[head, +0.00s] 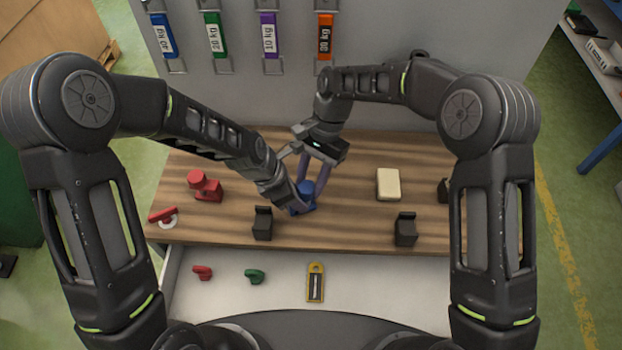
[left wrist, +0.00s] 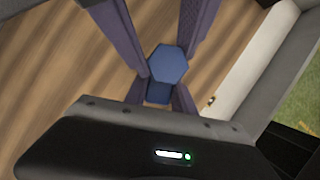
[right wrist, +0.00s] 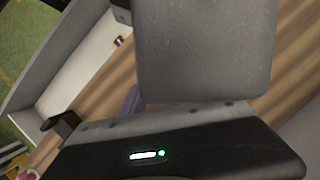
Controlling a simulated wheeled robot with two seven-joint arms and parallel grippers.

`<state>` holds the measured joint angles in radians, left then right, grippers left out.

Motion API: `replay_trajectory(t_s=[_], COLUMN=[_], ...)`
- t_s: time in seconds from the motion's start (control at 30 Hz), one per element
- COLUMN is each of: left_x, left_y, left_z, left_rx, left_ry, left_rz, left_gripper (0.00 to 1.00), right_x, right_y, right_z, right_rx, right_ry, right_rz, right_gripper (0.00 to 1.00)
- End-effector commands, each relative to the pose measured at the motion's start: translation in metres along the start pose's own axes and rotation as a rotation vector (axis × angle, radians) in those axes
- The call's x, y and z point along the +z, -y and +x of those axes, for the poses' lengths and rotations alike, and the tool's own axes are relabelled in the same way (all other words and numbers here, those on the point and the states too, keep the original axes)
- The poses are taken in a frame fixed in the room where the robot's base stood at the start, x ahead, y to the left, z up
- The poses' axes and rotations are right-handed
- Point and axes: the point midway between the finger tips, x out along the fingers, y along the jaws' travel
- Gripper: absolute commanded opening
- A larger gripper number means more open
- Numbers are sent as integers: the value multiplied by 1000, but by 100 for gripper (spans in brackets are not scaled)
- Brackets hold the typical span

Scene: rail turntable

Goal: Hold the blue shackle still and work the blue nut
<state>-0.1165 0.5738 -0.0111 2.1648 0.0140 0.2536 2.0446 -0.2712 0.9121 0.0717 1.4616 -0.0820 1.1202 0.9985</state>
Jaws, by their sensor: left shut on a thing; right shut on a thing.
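The blue shackle (head: 301,208) is low on the wooden bench, mostly hidden by my left gripper. The blue nut (head: 305,187) is above it; its hexagonal top shows in the left wrist view (left wrist: 170,63), with part of the shackle (left wrist: 158,91) below. My left gripper (head: 297,202) comes in low from the left and is shut on the shackle. My right gripper (head: 313,180) reaches down from behind, its purple fingers on both sides of the nut, shut on it. In the right wrist view a grey arm part of mine hides the nut and shackle.
Black blocks (head: 263,224) (head: 405,230) stand at the bench's front. A red shackle (head: 205,187) and a red-handled piece (head: 163,216) lie left; a cream block (head: 388,184) lies right. In front are red (head: 203,272) and green (head: 255,275) pieces and a yellow tool (head: 315,282).

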Motion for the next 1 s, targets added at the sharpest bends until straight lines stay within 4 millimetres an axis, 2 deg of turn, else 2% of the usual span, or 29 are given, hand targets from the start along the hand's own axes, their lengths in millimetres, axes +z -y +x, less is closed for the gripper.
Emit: replay_trajectory(t_s=[0.03,0.33,1.0], left_x=[1,3,7], left_y=[0,-2,-3], left_z=[1,0,-1], left_rx=[2,6,11], left_ry=[1,5,12], left_rz=[9,11,12], left_gripper=[0,0,0], right_x=[6,11,13], right_y=[2,9,10], right_z=[3,6,8], right_rx=[21,191,224], right_ry=[10,19,20], right_rz=[-46,-461,-543], right_gripper=[0,0,0])
